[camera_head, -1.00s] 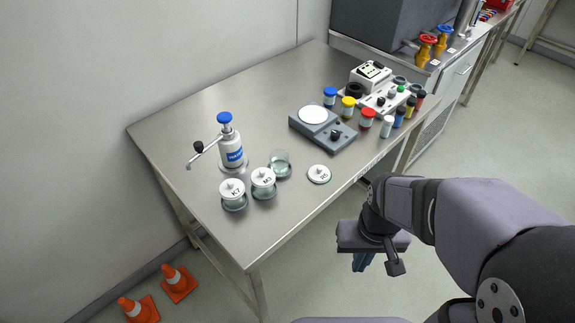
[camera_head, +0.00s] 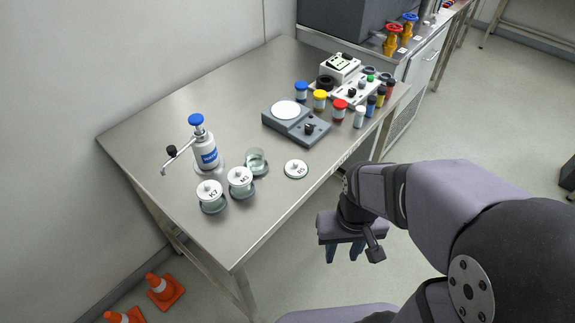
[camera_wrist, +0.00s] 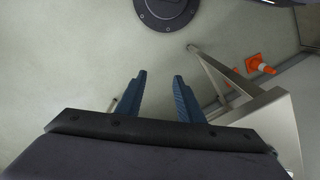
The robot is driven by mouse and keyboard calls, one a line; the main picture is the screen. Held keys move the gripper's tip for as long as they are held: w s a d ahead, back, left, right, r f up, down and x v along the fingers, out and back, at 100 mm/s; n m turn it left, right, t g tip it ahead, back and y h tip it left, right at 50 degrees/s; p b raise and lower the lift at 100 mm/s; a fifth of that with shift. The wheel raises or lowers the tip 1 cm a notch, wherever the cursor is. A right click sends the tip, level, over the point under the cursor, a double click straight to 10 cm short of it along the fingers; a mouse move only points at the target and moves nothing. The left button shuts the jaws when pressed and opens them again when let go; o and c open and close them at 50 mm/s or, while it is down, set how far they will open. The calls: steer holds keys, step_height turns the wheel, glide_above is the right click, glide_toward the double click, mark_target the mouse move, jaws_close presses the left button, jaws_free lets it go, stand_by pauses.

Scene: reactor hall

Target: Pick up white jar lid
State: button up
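A white jar lid (camera_head: 296,169) with a small knob lies flat on the steel table near its front edge, beside an open glass jar (camera_head: 256,162). Two jars with white lids, K7 (camera_head: 210,196) and one beside it (camera_head: 240,182), stand to its left. My gripper (camera_head: 344,256) hangs in front of the table, below and right of the loose lid, clear of it. In the wrist view its two blue fingers (camera_wrist: 158,98) are apart with nothing between them. The lid is not in the wrist view.
The steel table (camera_head: 190,110) also holds a dispenser bottle (camera_head: 205,152), a grey scale (camera_head: 296,123) and several small capped bottles. Orange cones (camera_head: 165,290) stand on the floor at lower left. The front edge between lid and gripper is clear.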

steer(key=p, duration=0.1)
steer(key=t+p, duration=0.5)
glide_toward(296, 163)
steer(key=shift+p+x, duration=0.5)
steer(key=shift+x, duration=1.05)
steer(key=shift+w, duration=0.2)
steer(key=shift+g, duration=0.3)
steer(key=shift+p+x, duration=1.05)
steer(key=shift+x, duration=1.5)
steer(key=shift+r, duration=0.1)
